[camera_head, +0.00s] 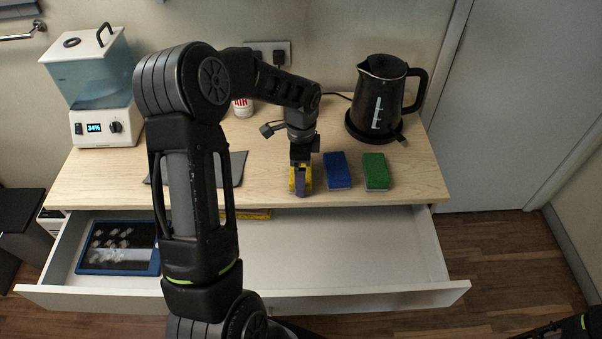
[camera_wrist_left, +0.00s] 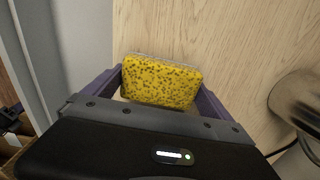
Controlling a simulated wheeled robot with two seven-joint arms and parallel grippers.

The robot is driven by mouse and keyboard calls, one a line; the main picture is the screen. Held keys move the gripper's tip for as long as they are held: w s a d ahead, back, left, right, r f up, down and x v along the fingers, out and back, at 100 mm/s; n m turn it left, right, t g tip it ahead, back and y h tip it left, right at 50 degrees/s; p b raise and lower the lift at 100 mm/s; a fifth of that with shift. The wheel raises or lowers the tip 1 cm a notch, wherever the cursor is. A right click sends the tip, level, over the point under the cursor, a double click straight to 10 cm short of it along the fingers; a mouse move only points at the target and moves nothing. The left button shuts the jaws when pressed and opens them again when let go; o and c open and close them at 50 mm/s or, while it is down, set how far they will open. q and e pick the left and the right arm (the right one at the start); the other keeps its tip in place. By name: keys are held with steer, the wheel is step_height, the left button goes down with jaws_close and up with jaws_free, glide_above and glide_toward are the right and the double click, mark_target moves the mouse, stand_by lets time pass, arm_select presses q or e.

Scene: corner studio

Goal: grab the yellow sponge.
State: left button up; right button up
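The yellow sponge (camera_head: 293,181) lies near the front edge of the wooden desktop, mostly hidden by my gripper in the head view. In the left wrist view the sponge (camera_wrist_left: 160,82) shows its yellow, dark-speckled face. My left gripper (camera_head: 302,180) points down over it. In the left wrist view, the left gripper's (camera_wrist_left: 162,85) two purple fingers stand at the sponge's two ends, very close to it. I cannot tell whether they press on it. My right gripper is out of view; only a piece of that arm shows at the lower right.
A blue sponge (camera_head: 337,171) and a green sponge (camera_head: 376,172) lie to the right. A black kettle (camera_head: 381,92) stands behind them. A white drawer (camera_head: 340,245) is open below the desktop (camera_head: 415,172), with a blue-framed tray (camera_head: 85,258) inside. A dispenser (camera_head: 98,85) stands at the left.

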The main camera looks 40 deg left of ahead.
arm_select(q)
steer(key=c, duration=0.5)
steer(key=shift+c, duration=0.2)
steer(key=shift+r, duration=0.1)
step_height(320, 180, up, 10)
steer(key=shift+f+b, duration=0.1)
steer(key=shift+b, duration=0.8)
